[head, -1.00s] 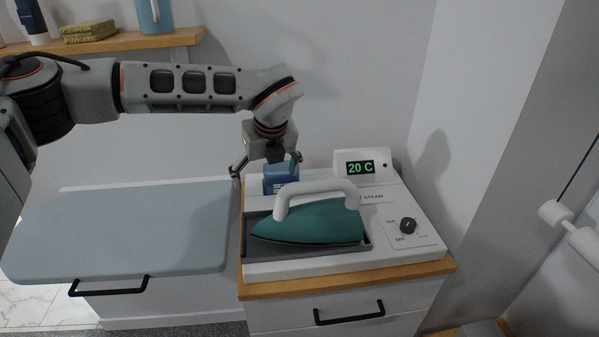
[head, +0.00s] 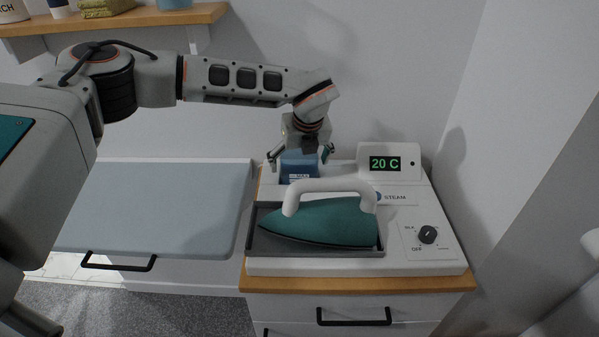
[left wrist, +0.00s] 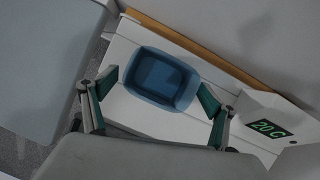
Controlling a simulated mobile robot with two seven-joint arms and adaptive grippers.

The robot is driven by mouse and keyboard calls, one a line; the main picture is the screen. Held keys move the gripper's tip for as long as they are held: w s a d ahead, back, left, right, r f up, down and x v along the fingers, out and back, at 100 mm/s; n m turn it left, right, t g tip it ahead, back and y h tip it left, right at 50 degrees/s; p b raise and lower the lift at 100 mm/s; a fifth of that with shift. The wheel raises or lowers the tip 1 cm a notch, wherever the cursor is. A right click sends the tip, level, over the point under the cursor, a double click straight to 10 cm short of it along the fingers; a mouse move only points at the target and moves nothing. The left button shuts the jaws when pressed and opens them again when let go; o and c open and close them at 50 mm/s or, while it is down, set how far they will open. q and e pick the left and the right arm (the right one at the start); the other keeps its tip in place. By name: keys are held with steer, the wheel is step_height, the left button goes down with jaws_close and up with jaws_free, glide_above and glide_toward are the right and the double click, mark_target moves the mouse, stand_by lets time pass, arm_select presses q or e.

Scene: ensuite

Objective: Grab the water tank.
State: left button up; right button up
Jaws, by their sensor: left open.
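The water tank (head: 299,166) is a blue, translucent container at the back left of the white steam station (head: 425,262), behind the iron. In the left wrist view the tank (left wrist: 161,78) is seen from above. My left gripper (head: 301,158) is open and points down over the tank. In the left wrist view its two fingers (left wrist: 157,92) stand on either side of the tank, near its lower edge. I cannot tell whether they touch it. My right gripper is not in view.
A teal iron (head: 322,222) with a white handle rests in a grey tray in front of the tank. A display (head: 388,163) reading 20 C stands to the right. A grey-blue ironing board (head: 150,210) lies to the left. A wooden shelf (head: 120,20) is above.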

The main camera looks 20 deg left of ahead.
arm_select(q)
steer(key=shift+x, duration=0.9)
steer(key=shift+d, duration=0.1)
steer(key=c, duration=1.3)
steer(key=shift+o, duration=0.2)
steer(key=shift+r, duration=0.2)
